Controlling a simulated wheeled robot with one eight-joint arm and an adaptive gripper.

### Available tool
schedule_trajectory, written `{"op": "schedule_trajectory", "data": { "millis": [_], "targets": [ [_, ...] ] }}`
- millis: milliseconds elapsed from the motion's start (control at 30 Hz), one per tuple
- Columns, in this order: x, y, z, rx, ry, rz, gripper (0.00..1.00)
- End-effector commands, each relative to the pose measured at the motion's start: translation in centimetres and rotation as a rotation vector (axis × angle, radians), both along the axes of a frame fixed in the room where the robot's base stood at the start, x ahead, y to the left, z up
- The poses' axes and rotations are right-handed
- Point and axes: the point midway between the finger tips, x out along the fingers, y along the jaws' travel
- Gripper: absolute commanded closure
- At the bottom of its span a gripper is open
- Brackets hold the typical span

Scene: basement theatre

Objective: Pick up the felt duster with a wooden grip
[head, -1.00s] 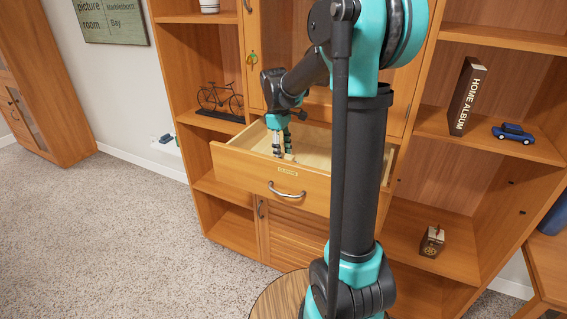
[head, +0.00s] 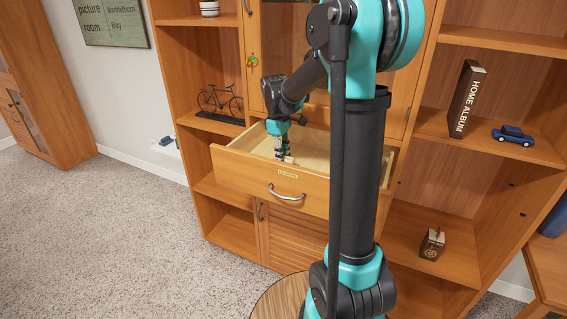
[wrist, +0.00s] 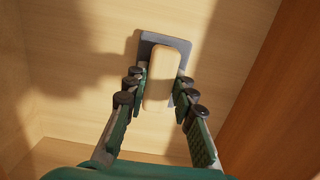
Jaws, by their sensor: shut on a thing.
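The felt duster (wrist: 163,72) lies in the open drawer (head: 245,172), with a pale wooden grip on a dark grey felt base. In the wrist view its grip stands lengthwise between my fingers. My gripper (wrist: 160,88) is shut on the wooden grip, with a row of dark pads on each side. The felt base shows beyond the fingers and looks flat on or very near the drawer floor; I cannot tell if it touches. In the head view my gripper (head: 283,155) reaches down inside the drawer's left part, and the duster shows only as a small pale bit there.
The drawer's front and side walls surround my gripper closely. A model bicycle (head: 219,103) stands on the shelf to the left. To the right are a home album (head: 467,98), a blue toy car (head: 513,135) and a small dark box (head: 432,244). The carpet at left is clear.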

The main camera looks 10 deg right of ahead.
Motion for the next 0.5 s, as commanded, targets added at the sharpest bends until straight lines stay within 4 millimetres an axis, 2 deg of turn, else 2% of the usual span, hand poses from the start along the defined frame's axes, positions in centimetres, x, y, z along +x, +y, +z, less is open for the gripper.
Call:
{"op": "schedule_trajectory", "data": {
  "millis": [267, 367, 500],
  "targets": [
    [0.0, 0.0, 1.3, 0.000, 0.000, 0.000, 1.00],
    [0.0, 0.0, 2.8, 0.000, 0.000, 0.000, 1.00],
    [-0.1, 0.0, 6.4, 0.000, 0.000, 0.000, 1.00]
  ]
}}
